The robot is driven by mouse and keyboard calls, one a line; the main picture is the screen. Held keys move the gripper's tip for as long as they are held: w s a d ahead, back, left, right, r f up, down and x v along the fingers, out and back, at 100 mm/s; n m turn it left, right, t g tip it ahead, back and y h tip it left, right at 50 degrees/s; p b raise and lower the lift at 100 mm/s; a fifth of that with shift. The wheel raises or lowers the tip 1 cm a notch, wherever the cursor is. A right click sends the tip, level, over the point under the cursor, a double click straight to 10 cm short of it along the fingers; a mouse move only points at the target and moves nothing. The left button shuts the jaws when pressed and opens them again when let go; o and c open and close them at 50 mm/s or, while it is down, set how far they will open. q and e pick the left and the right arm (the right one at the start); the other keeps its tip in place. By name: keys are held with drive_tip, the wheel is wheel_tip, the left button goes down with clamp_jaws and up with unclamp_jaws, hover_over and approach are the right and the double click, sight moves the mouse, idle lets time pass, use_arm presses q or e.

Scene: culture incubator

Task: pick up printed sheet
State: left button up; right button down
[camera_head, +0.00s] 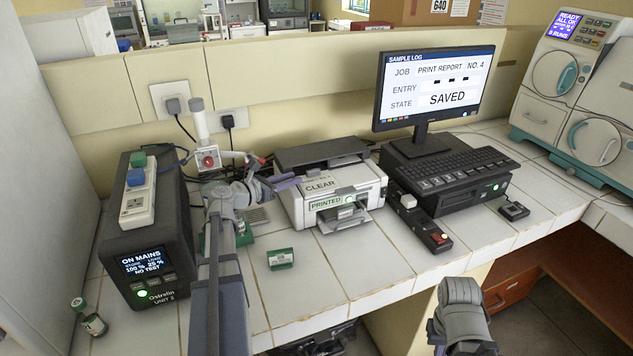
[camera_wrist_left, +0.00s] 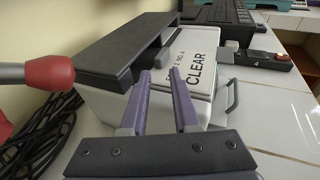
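The printer (camera_head: 372,188) stands on the tiled bench, with a panel reading CLEAR (camera_head: 320,185) on top and a green PRINTED label on its front. A small pale piece with print, which looks like the printed sheet (camera_head: 346,212), lies in the front output tray; I cannot make out its edges. My left gripper (camera_head: 287,182) is at the printer's left side, short of the tray. In the left wrist view its two purple fingers (camera_wrist_left: 159,74) are apart with nothing between them, pointing toward the CLEAR panel (camera_wrist_left: 201,70). My right arm shows at the lower right; its fingers are out of frame.
A monitor (camera_head: 437,82) and keyboard (camera_head: 447,172) stand right of the printer, with a switch box (camera_head: 424,224) in front. A black power unit (camera_head: 150,240) stands left. A small green-and-white block (camera_head: 280,259) sits before the printer. Cables (camera_wrist_left: 45,135) lie behind.

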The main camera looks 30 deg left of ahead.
sight(307, 172)
use_arm(q)
drive_tip(key=shift+r+x, duration=0.15)
drive_tip(key=shift+x, duration=1.2)
drive_tip(key=shift+r+x, duration=0.15)
drive_tip(key=shift+x, duration=1.15)
clamp_jaws()
